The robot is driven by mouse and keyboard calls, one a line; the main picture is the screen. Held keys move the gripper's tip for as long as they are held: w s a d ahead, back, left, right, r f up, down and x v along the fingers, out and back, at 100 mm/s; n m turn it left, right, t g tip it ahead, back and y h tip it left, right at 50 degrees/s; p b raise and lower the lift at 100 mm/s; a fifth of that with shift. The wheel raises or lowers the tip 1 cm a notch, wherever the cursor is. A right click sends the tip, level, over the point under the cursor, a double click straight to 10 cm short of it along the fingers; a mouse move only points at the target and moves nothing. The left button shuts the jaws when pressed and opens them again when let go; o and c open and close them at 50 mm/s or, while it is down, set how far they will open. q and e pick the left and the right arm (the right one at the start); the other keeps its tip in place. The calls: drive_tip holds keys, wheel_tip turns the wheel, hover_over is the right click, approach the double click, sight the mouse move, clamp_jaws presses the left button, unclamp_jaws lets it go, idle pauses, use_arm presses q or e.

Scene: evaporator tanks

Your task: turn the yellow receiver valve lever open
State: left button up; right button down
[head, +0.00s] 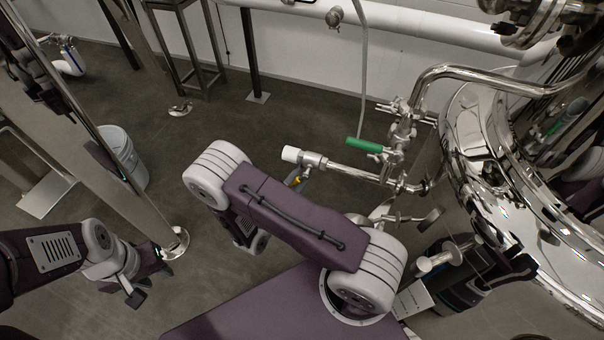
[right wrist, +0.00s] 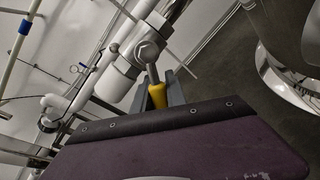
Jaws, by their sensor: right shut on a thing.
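The yellow receiver valve lever (right wrist: 158,96) hangs from a round metal valve stem on a pale pipe fitting in the right wrist view. My right gripper (right wrist: 160,92) has its dark fingers on both sides of the lever and is shut on it. In the head view only a small piece of the yellow lever (head: 293,180) shows, beside my purple right arm, below the white-capped pipe end.
A green-handled valve (head: 365,145) sits on the steel piping behind the yellow lever. A large polished tank (head: 475,140) fills the right side. A steel post (head: 125,190) and a grey bucket (head: 122,155) stand at the left. Bare floor (head: 225,120) lies between.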

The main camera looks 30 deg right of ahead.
drive_tip(key=c, duration=1.3)
unclamp_jaws()
drive_tip(key=shift+c, duration=0.2)
